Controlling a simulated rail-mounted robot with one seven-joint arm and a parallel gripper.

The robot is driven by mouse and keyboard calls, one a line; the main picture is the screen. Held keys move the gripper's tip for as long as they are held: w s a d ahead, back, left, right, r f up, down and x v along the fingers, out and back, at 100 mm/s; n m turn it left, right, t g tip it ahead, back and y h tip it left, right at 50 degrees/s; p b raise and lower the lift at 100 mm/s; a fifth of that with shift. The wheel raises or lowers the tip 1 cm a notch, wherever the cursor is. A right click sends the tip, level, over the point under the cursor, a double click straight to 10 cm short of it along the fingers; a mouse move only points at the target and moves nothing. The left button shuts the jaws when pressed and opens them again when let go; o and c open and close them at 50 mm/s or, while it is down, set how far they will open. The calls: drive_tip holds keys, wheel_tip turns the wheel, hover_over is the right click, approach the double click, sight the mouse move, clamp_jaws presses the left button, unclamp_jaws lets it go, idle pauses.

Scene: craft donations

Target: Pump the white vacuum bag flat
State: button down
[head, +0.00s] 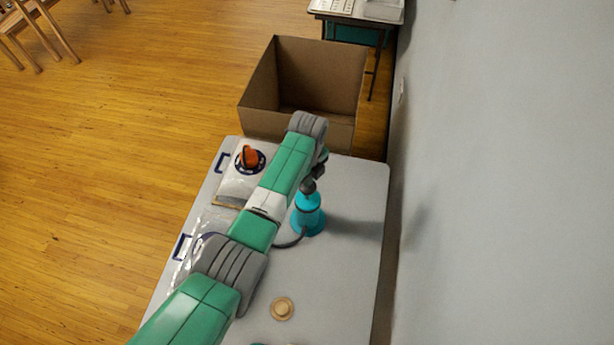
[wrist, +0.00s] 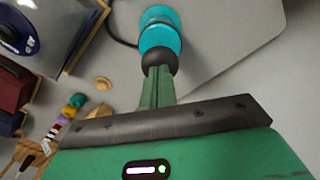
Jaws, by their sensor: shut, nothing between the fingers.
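A teal pump (head: 308,218) with a dark round knob (head: 308,186) stands upright on the table, right of my arm. My gripper (head: 319,170) is shut and empty, close to this knob; the arm partly hides it. In the wrist view my fingertips (wrist: 158,72) overlap the dark knob (wrist: 160,61); I cannot tell if they touch it. A whitish bag (head: 232,186) with an orange knob on a dark ring lies at the table's far left. A clear, shiny bag (head: 187,262) lies nearer, partly behind my arm. A dark hose (wrist: 121,42) leaves the pump leftward; its end is unclear.
A small round wooden piece (head: 282,308) lies on the near table. An open cardboard box (head: 262,88) stands beyond the far edge. A grey wall (head: 500,180) runs along the right. Several colourful craft items (wrist: 70,112) show in the wrist view. The table's right side is clear.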

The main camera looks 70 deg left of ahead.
drive_tip(key=shift+f+b, duration=1.55)
drive_tip(key=shift+f, duration=0.6)
wheel_tip(320, 180, up, 11)
drive_tip(key=p, duration=1)
drive_tip(key=shift+r, duration=0.1)
wheel_tip(320, 180, down, 11)
drive_tip(key=b, duration=0.9)
drive_tip(key=shift+f, duration=0.2)
wheel_tip(320, 180, up, 12)
drive_tip(key=p, duration=1)
drive_tip(key=shift+f, duration=0.35)
